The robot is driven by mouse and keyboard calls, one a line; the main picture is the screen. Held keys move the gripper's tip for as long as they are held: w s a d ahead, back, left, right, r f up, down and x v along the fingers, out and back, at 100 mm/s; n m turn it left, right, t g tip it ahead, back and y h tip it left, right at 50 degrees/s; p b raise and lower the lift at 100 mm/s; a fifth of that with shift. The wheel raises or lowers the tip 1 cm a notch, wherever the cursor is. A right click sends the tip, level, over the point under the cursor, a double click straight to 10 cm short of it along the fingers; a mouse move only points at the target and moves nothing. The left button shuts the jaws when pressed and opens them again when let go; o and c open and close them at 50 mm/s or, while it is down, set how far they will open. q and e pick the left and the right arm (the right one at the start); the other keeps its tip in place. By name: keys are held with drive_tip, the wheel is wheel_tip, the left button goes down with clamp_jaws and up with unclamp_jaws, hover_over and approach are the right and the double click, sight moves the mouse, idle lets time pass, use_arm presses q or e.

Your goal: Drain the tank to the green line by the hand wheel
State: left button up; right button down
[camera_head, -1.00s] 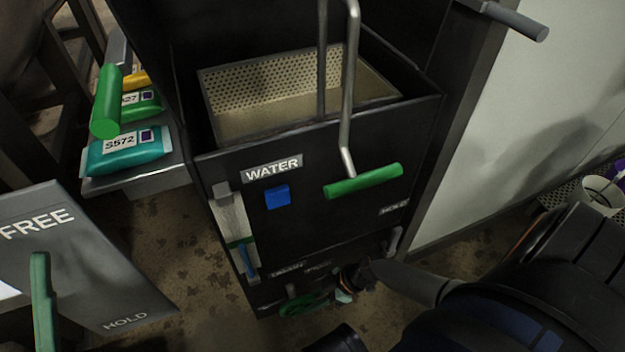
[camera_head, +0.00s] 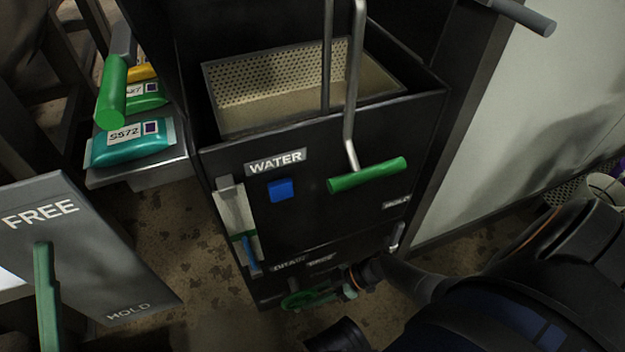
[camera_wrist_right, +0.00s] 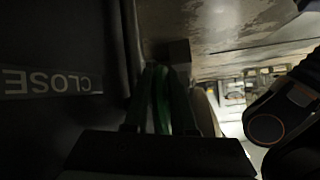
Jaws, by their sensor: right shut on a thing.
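The black tank (camera_head: 225,165) has a WATER label and an upright pale gauge (camera_head: 233,208) on its left front. A green line (camera_head: 243,236) crosses the gauge low down. A narrow blue column (camera_head: 249,258) shows beneath it, its top close to the line; the exact gap is too small to tell. My right gripper (camera_head: 350,285) is at the wheel's right side. In the right wrist view its fingers are shut on the wheel's green rim (camera_wrist_right: 161,98). My left gripper is out of view.
A green-handled lever (camera_head: 367,175) and a blue square (camera_head: 279,190) are on the tank front. A tray (camera_head: 160,175) with several pouches stands left. A grey FREE/HOLD panel (camera_head: 95,250) with a green handle is at lower left. A pale wall (camera_head: 500,140) stands right.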

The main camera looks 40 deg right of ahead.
drive_tip(key=c, duration=0.8)
unclamp_jaws()
drive_tip(key=shift+o, duration=0.2)
drive_tip(key=p+v, duration=0.3)
drive_tip(key=v, duration=0.9)
drive_tip(key=shift+d, duration=0.15)
drive_tip(key=shift+s+r, duration=0.1)
drive_tip(key=shift+s, duration=0.1)
